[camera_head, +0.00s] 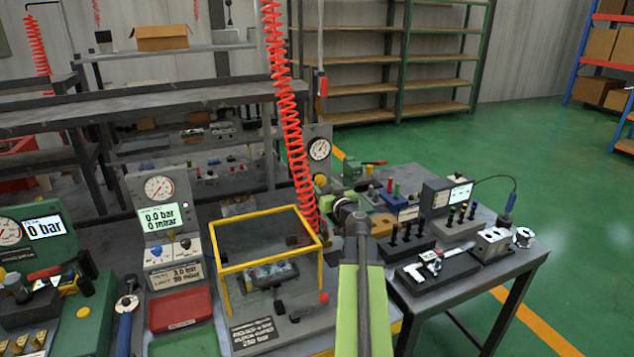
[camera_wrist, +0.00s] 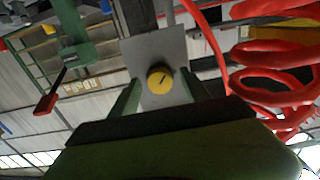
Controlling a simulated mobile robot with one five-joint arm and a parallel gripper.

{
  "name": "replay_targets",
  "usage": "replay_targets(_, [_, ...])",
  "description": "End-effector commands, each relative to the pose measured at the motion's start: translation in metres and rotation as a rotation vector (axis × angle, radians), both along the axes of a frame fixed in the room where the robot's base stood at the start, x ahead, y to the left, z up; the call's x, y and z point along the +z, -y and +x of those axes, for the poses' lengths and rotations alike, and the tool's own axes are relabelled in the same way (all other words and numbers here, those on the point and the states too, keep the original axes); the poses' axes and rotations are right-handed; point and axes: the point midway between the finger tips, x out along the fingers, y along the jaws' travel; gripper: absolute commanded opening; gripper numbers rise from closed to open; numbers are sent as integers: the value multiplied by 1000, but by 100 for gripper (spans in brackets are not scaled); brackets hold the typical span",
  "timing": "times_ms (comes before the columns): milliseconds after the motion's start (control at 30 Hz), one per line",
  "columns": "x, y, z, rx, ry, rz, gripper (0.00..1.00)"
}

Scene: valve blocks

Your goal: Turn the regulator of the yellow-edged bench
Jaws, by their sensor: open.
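The regulator is a round yellow knob (camera_wrist: 160,78) with a dark pointer line, on a grey plate (camera_wrist: 142,52) in the wrist view. My gripper (camera_wrist: 159,84) is open. Its two green fingers stand left and right of the knob in that view, with gaps on both sides; I cannot tell how far the tips are from the plate. In the head view the yellow knob (camera_head: 320,180) sits below a white gauge (camera_head: 319,149) on a grey panel. My gripper (camera_head: 350,212) is just in front of it, its fingers mostly hidden behind my wrist.
A red coiled hose (camera_head: 285,100) hangs close to the left of the knob, and its coils (camera_wrist: 275,85) are large in the wrist view. A yellow-framed guard box (camera_head: 265,237) stands left of my arm. Black blocks with pegs (camera_head: 405,247) stand to the right. Green floor (camera_head: 560,230) is clear.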

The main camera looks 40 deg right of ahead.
Motion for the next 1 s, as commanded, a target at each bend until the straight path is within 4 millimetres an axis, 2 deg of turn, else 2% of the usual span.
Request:
replay_targets(333, [0, 4, 2, -2, 0, 0, 55])
replay_targets(767, [0, 6, 0, -5, 0, 0, 0])
replay_targets(800, [0, 6, 0, -5, 0, 0, 0])
replay_targets(833, [0, 18, -3, -13, 0, 0, 0])
replay_targets(1000, [0, 9, -2, -10, -3, -7, 0])
